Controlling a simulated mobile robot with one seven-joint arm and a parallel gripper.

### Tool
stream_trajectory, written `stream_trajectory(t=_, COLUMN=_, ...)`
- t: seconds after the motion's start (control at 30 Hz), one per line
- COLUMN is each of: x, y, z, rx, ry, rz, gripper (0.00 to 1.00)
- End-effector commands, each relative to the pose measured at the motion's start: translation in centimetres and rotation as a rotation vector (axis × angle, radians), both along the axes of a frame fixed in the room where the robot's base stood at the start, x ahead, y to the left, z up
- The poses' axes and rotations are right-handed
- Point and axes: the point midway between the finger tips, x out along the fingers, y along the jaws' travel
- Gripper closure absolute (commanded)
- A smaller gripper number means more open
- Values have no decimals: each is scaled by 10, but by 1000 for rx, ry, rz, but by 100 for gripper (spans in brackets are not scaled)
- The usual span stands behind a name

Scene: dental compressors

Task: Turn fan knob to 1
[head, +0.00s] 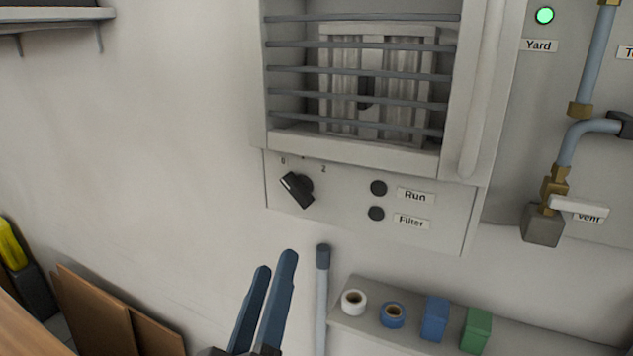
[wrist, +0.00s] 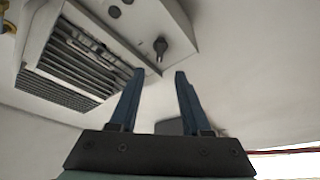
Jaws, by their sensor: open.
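The fan knob (head: 298,188) is a black rotary knob on the lower left of the fan unit's white panel (head: 340,205). Marks "0" and "2" show above it, with a partly hidden mark between them. The knob's pale-edged end points up and left, towards the 0. In the wrist view the knob (wrist: 160,48) is beyond the fingertips, between them and higher in the picture. My gripper (head: 277,262) is open and empty, below the knob and apart from it. It also shows in the wrist view (wrist: 160,75).
Two dark round buttons (head: 378,188) labelled Run and Filter sit right of the knob. The barred vent (head: 365,80) is above. A grey upright pipe (head: 322,290) and a shelf (head: 400,338) with tape rolls and boxes are below. The wall left of the panel is clear.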

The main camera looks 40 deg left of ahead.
Motion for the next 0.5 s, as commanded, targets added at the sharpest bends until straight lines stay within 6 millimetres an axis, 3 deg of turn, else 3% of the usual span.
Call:
stream_trajectory(t=0.37, x=20, y=11, z=3, rx=8, ry=-4, rz=0, gripper=52)
stream_trajectory(t=0.5, x=45, y=25, z=20, rx=3, ry=1, rz=0, gripper=52)
